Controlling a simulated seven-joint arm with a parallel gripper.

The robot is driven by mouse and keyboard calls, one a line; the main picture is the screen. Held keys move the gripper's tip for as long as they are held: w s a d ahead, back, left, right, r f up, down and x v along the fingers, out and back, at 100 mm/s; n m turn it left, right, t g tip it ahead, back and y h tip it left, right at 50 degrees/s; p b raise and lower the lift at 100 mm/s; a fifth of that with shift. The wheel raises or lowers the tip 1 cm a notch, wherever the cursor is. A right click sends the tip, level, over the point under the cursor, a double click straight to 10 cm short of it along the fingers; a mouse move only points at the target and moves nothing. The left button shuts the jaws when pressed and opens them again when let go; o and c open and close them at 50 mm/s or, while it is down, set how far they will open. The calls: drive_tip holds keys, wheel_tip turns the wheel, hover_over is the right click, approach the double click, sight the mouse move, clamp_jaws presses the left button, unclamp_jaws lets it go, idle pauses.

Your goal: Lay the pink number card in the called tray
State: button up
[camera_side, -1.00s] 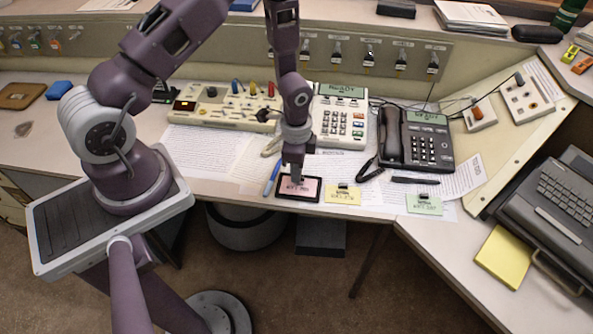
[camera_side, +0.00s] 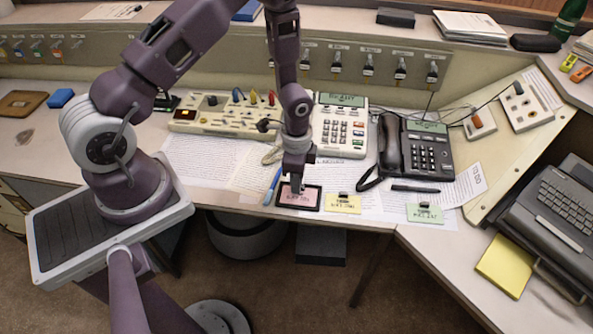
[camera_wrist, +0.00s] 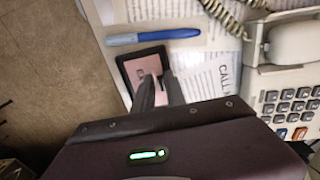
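The pink number card (camera_side: 309,194) lies in or directly over a black-rimmed tray (camera_side: 299,209) at the desk's front edge. In the wrist view the pink card (camera_wrist: 137,66) shows inside the black rim (camera_wrist: 125,84). Its printing is too small to read. My gripper (camera_side: 297,189) points down over the card, its fingertips at the card's far part. In the wrist view the fingers (camera_wrist: 160,82) stand close together over the card with a narrow gap. Whether they pinch the card's clip is hidden.
A yellow card (camera_side: 342,205) and a green card (camera_side: 425,215) lie to the right, each with a dark clip. A blue pen (camera_side: 272,186) lies left of the tray. A black phone (camera_side: 420,152), a beige keypad unit (camera_side: 341,131) and a switch box (camera_side: 225,118) stand behind.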

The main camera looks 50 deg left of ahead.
wheel_tip(320, 180, up, 24)
drive_tip(key=s+n+t+y, duration=0.1)
drive_tip(key=s+n+t, duration=0.1)
drive_tip(key=n, duration=0.1)
drive_tip(key=s+d+r+n+t, duration=0.1)
drive_tip(key=s+r+n, duration=0.2)
drive_tip(key=s+r, duration=0.3)
drive_tip(key=s+d+r+n+t+h, duration=0.1)
drive_tip(key=s+d+r+n+t, duration=0.1)
drive_tip(key=s+r, duration=0.4)
drive_tip(key=s+n, duration=0.1)
drive_tip(key=s, duration=0.3)
drive_tip(key=shift+d+r+t, duration=0.15)
drive_tip(key=shift+r+t, duration=0.15)
drive_tip(key=shift+r, duration=0.05)
